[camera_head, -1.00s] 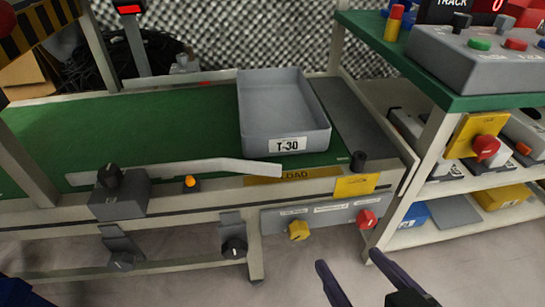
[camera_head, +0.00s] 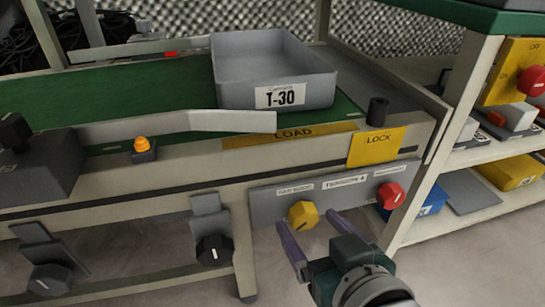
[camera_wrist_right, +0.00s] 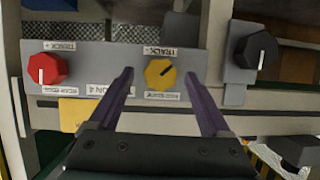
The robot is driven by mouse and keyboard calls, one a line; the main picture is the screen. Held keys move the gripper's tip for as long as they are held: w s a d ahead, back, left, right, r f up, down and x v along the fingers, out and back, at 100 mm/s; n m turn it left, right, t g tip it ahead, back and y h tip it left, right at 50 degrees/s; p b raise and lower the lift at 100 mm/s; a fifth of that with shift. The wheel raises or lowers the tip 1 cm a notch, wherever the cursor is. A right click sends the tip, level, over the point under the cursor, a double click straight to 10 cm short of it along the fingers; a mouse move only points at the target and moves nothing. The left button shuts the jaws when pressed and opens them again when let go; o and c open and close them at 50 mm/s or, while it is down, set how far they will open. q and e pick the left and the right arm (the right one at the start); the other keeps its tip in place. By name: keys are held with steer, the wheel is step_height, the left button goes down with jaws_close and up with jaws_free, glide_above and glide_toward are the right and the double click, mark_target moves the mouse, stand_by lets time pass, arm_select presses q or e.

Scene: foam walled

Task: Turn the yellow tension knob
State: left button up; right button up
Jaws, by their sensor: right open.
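The yellow tension knob (camera_head: 303,214) sits on the grey panel (camera_head: 265,208) on the front of the conveyor frame, left of a red knob (camera_head: 390,195). My right gripper (camera_head: 310,235) is open in front of the panel, its purple fingers pointing at it. In the right wrist view the yellow knob (camera_wrist_right: 160,74) shows between and beyond the open fingers (camera_wrist_right: 163,85), apart from both. My left gripper is not in view.
A black knob (camera_head: 214,250) hangs on a bracket to the left of the panel. A yellow LOCK plate (camera_head: 376,147) and black post stand above. A grey T-30 tray (camera_head: 270,70) rests on the green belt. A shelf with a red-knob box (camera_head: 512,75) stands right.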

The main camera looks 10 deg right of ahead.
steer(key=shift+w+f, duration=0.3)
steer(key=shift+w, duration=0.25)
jaws_close()
stand_by(0.4)
